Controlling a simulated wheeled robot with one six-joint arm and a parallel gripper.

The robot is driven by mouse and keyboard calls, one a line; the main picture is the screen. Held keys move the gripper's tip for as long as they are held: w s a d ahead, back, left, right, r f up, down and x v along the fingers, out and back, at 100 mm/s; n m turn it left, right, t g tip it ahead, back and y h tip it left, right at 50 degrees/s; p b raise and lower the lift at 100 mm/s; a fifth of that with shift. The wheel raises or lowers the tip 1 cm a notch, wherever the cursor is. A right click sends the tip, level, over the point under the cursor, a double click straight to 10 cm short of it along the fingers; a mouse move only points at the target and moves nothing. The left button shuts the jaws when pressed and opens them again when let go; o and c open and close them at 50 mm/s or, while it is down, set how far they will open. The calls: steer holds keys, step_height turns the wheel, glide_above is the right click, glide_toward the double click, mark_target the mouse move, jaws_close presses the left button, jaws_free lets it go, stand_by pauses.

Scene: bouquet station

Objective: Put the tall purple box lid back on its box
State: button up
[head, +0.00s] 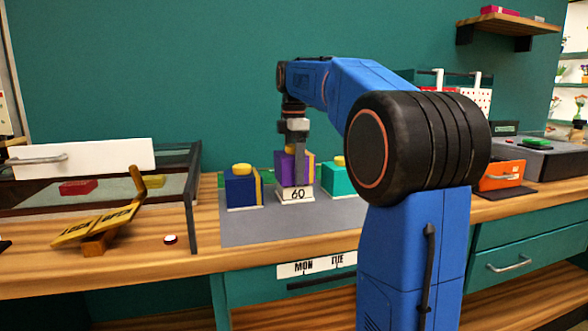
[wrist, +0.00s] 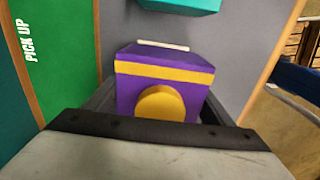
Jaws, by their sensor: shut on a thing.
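In the wrist view, my gripper (wrist: 158,105) is shut on the purple lid (wrist: 127,92), which has a round yellow knob (wrist: 160,103) and a yellow band (wrist: 165,71). The jaws lie on either side of it. I cannot tell whether the lid sits fully on the box; the seam is hidden.
A blue box (head: 238,190) with a yellow knob stands to the left, and a teal box (head: 338,181) to the right, both close by. A green strip marked PICK UP (wrist: 35,70) runs behind. A glass-sided case (head: 120,182) stands farther left. The front of the grey mat (head: 290,225) is clear.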

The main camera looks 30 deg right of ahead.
steer(key=shift+f, duration=1.6)
stand_by(1.8)
steer(key=o, duration=1.1)
steer(key=shift+r, duration=4)
